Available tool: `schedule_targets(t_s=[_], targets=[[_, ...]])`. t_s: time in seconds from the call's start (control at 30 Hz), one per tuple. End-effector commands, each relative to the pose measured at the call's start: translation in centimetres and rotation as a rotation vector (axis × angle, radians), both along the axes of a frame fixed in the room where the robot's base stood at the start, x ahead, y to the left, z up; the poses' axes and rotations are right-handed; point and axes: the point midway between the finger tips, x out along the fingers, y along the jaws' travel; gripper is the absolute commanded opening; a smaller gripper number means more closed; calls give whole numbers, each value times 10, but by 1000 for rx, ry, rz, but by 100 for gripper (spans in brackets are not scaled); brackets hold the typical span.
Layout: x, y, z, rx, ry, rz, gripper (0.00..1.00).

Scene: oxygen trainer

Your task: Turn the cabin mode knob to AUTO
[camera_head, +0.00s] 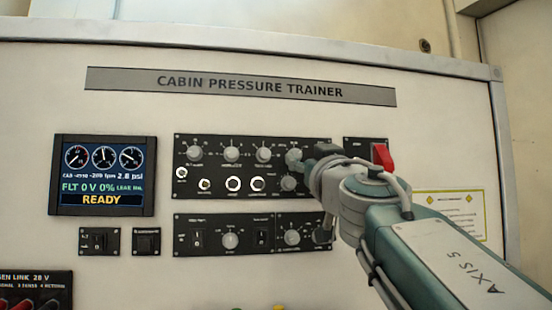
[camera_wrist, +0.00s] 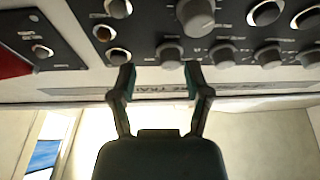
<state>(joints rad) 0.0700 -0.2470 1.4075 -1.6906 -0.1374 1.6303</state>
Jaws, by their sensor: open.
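The upper control panel (camera_head: 215,168) carries a top row of grey knobs and a larger grey knob (camera_head: 288,183) below its right end. The labels are too small to read, so I cannot tell which is the cabin mode knob or where it points. My gripper (camera_head: 309,161) is at the panel's right side. In the wrist view, which looks upside down, the open fingers (camera_wrist: 160,76) point at the panel. The end knob of the row (camera_wrist: 168,55) shows just past the tips, between them. The larger knob (camera_wrist: 196,15) shows farther on. I see nothing held.
A red guarded switch (camera_head: 383,155) is right of the panel, close to my arm. A lower panel (camera_head: 210,220) with knobs and switches sits below. A display (camera_head: 103,176) reading READY is at left.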

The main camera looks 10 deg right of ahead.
Motion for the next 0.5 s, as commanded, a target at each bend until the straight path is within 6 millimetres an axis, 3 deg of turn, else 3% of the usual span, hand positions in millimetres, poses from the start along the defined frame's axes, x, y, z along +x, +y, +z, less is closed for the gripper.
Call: schedule_targets(t_s=[0.13,0.43,0.47,0.5], targets=[[10,3,3,-2,0,1,63],[11,-2,5,3,-1,-1,63],[11,-2,5,3,-1,-1,58],[11,-2,5,3,-1,-1,40]])
